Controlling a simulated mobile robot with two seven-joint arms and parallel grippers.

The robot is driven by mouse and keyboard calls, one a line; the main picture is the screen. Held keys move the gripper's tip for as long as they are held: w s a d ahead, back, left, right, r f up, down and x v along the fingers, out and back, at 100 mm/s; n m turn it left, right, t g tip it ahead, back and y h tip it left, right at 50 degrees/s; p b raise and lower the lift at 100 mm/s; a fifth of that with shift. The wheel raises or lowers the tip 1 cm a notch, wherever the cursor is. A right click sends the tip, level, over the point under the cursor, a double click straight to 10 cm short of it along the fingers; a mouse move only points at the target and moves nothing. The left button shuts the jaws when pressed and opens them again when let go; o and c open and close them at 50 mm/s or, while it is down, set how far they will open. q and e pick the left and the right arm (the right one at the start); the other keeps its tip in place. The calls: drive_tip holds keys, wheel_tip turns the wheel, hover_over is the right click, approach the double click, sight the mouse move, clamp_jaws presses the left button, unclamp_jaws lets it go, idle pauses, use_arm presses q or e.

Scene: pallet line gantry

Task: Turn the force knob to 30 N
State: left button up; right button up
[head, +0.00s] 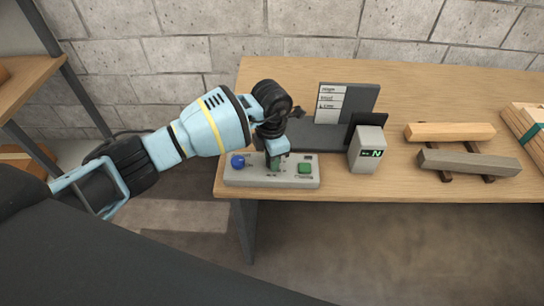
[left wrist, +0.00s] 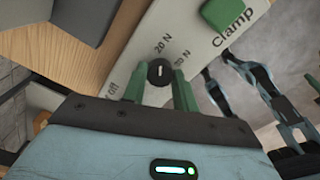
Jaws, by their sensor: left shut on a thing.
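The force knob (left wrist: 160,72) is a small round black knob with a short white mark, on a light grey control panel (head: 235,178). Around it the labels off, 20 N and a partly covered 30 N show in the left wrist view. The white mark appears to point towards the 20 N label. My left gripper (head: 275,163) reaches down onto the panel. Its green fingers (left wrist: 160,90) stand on either side of the knob and are shut on it. In the head view the gripper hides the knob. My right gripper is not in view.
A blue button (head: 238,161) and the green Clamp button (head: 305,168) flank the knob. Wooden bars (head: 450,131) lie to the right on the table (head: 400,187).

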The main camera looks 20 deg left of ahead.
use_arm(q)
drive_tip(key=m+b, duration=0.1)
drive_tip(key=m, duration=0.5)
drive_tip(key=shift+a+f+b, duration=0.1)
drive_tip(key=shift+f+b, duration=0.05)
drive_tip(key=shift+b, duration=0.15)
drive_tip(key=m+b, duration=0.1)
drive_tip(key=m, duration=0.2)
drive_tip(key=shift+m, duration=0.4)
drive_tip(key=shift+m+b, duration=0.55)
drive_tip(key=shift+m, duration=0.95)
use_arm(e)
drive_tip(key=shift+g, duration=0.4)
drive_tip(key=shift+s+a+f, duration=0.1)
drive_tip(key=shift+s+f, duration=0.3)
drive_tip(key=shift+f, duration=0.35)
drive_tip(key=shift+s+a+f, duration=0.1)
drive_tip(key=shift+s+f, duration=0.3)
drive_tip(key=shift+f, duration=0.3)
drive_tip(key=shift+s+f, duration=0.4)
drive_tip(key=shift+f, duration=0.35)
use_arm(q)
drive_tip(key=o, duration=1)
drive_tip(key=shift+c, duration=0.2)
drive_tip(key=shift+r, duration=4.05)
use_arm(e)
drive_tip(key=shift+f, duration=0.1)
